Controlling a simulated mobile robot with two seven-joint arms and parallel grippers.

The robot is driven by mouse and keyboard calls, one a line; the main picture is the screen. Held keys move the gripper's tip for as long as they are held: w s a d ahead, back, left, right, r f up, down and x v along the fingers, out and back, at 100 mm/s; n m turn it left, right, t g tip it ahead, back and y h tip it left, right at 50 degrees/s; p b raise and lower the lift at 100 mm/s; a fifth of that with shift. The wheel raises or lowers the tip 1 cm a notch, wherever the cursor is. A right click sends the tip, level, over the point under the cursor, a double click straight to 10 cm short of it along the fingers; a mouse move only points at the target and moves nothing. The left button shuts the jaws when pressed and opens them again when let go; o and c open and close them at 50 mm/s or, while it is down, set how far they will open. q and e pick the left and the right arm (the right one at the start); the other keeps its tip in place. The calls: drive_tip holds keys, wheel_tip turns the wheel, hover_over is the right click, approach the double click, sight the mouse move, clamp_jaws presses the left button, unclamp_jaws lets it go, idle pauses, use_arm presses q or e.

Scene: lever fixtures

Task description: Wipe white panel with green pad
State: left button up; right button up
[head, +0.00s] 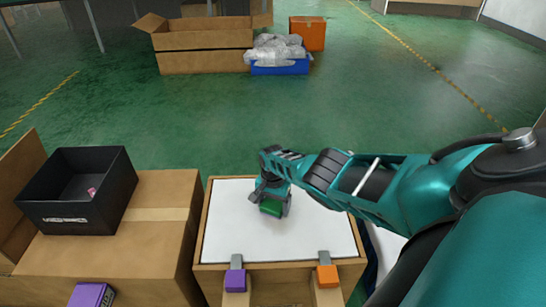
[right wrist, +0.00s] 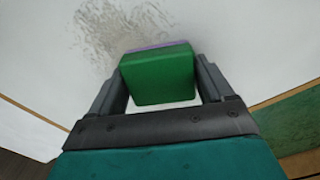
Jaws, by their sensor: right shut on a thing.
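The white panel (head: 230,230) is the top of a wooden box stand in the head view. My right gripper (head: 270,200) is over the middle of the panel, shut on the green pad (head: 271,208). In the right wrist view the green pad (right wrist: 158,75) sits between both fingers, with a purple layer along its far edge. The white panel (right wrist: 225,30) shows beyond it, with a grey speckled smudge (right wrist: 115,35) beside and past the pad. I cannot tell whether the pad touches the panel. My left gripper is not in view.
A purple block (head: 235,280) and an orange block (head: 327,275) sit on grey tabs at the panel's front edge. Left of the panel, a cardboard box (head: 160,214) bears a black open bin (head: 85,215).

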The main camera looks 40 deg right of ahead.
drive_tip(key=shift+w+d+f+b, duration=0.1)
drive_tip(key=shift+w+d+b, duration=0.15)
drive_tip(key=shift+w+b, duration=0.2)
